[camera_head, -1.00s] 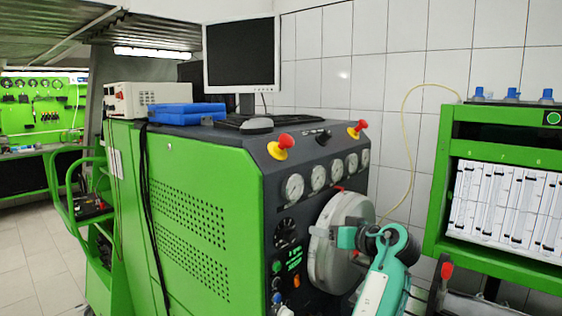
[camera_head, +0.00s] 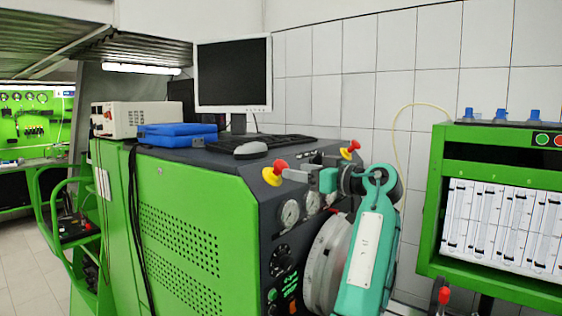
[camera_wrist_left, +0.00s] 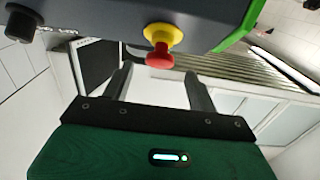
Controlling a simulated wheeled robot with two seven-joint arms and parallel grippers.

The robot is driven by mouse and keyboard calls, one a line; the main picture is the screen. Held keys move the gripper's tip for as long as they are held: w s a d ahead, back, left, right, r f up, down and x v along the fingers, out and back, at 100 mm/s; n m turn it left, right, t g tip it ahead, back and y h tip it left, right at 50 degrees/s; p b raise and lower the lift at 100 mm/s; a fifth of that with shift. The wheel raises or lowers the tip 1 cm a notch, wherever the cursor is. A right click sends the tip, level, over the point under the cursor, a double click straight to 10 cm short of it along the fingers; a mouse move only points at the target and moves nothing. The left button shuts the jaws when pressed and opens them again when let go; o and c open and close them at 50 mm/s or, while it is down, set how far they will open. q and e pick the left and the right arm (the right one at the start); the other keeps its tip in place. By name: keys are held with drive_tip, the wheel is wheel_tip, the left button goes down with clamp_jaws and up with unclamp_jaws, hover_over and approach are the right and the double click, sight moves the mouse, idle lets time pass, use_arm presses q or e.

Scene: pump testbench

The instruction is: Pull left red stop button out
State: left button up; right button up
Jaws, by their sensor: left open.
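The left red stop button (camera_head: 280,166) sits on a yellow collar on the sloped top panel of the green test bench. My left gripper (camera_head: 300,175) comes from the right, with its fingers pointing left toward this button. In the left wrist view the red knob (camera_wrist_left: 160,58) and its yellow collar lie just ahead, roughly centred between the spread fingers of the gripper (camera_wrist_left: 160,75). The gripper is open and holds nothing. A second red button (camera_head: 351,149) is farther right on the panel. My right gripper is not in view.
Gauges (camera_head: 289,213) line the bench front, partly hidden by my left arm. A monitor (camera_head: 233,75), keyboard, mouse (camera_head: 250,149) and blue case (camera_head: 177,136) stand on top. A green cabinet (camera_head: 428,200) is at the right.

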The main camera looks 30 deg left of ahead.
sight(286, 167)
use_arm(q)
drive_tip(key=a+p, duration=0.1)
drive_tip(key=a, duration=0.3)
drive_tip(key=shift+w+a+r+p, duration=0.15)
drive_tip(key=shift+a+r+p, duration=0.05)
drive_tip(key=shift+a+p, duration=0.2)
drive_tip(key=shift+w+a+f, duration=0.1)
drive_tip(key=shift+a+f, duration=0.05)
drive_tip(key=shift+a, duration=0.7)
